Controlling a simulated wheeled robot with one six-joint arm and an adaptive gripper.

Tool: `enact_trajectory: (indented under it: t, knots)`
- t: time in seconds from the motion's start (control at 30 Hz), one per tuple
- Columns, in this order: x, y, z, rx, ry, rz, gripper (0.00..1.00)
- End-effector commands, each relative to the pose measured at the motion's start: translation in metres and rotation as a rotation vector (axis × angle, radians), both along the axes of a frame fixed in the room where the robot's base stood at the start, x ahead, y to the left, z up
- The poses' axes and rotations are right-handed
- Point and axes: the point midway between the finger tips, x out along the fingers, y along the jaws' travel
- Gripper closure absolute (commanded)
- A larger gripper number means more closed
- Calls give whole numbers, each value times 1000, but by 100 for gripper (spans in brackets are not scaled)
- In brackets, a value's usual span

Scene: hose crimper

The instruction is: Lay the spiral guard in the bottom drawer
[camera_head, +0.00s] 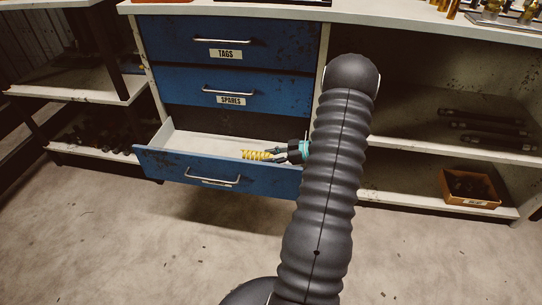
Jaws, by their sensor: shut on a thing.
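The spiral guard (255,155) is a yellow coil. My gripper (280,155) is shut on its right end. The coil points left from the fingers and lies over the opening of the bottom drawer (180,135), near the drawer's front panel. I cannot tell whether the coil touches the drawer floor or hangs just above it. The bottom drawer is blue with a pale inside and is pulled open. The part of it that shows looks empty apart from the coil. My arm covers the drawer's right end.
Above are two shut blue drawers, marked SPARES (231,100) and TAGS (226,54). Right of my arm, shelves hold dark rods (490,125) and an orange box (469,188) of dark parts. Shelves (70,85) stand at left. The floor in front is clear.

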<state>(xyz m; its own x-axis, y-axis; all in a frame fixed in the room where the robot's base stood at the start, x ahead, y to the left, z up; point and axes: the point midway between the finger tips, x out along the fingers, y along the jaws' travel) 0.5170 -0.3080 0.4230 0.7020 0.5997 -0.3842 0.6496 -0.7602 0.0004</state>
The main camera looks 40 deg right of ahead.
Motion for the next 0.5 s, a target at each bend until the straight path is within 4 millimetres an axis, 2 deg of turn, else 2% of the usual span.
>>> enact_trajectory:
  t: [0.2, 0.23, 0.3, 0.5]
  knots:
    - [0, 0, -3, 0, 0, 0, 88]
    - [0, 0, -3, 0, 0, 0, 57]
    - [0, 0, -3, 0, 0, 0, 39]
    - [0, 0, -3, 0, 0, 0, 39]
